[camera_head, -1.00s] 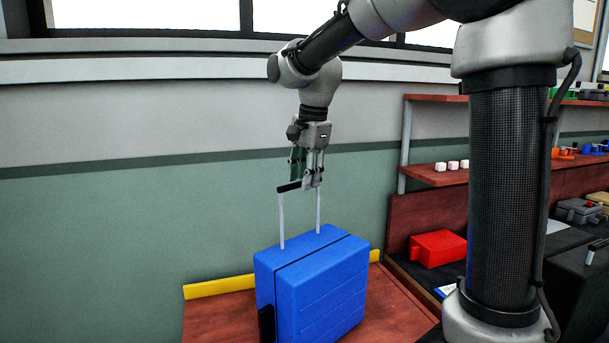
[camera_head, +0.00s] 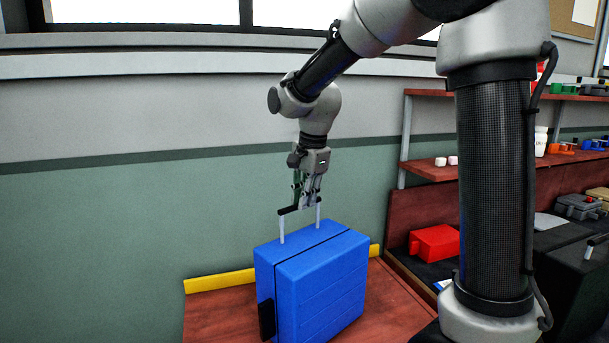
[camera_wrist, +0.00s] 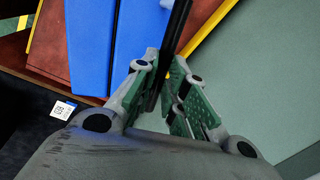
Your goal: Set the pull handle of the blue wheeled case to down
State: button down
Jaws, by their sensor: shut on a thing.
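The blue wheeled case (camera_head: 325,282) stands upright on a reddish-brown surface, and its blue top also shows in the wrist view (camera_wrist: 90,40). Its pull handle has two pale rods (camera_head: 282,230) and a black grip bar (camera_head: 288,210). The rods stand a short way out of the case top. My gripper (camera_head: 307,203) is above the case, pointing down, shut on the black grip bar. In the wrist view the dark bar (camera_wrist: 172,45) runs between the green-padded fingers. The fingers hide part of the bar.
A yellow strip (camera_head: 220,282) runs along the back edge of the reddish-brown surface (camera_head: 215,318), near the green wall. A red case (camera_head: 437,242) lies to the right. Shelves (camera_head: 435,168) with small objects stand further right. My arm column fills the right side.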

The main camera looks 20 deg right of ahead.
notch_tip(320, 180, down, 5)
jog(key=shift+s+r, duration=0.1)
jog(key=shift+s+f, duration=0.1)
jog(key=shift+f, duration=0.1)
jog(key=c, duration=1.6)
grip_release()
jog(key=shift+f, duration=0.1)
jog(key=shift+o, duration=0.7)
jog(key=shift+r, duration=0.2)
jog(key=shift+r, duration=0.2)
notch_tip(320, 180, up, 11)
jog(key=s, duration=0.2)
jog(key=shift+d+r, duration=0.15)
jog(key=shift+d, duration=0.3)
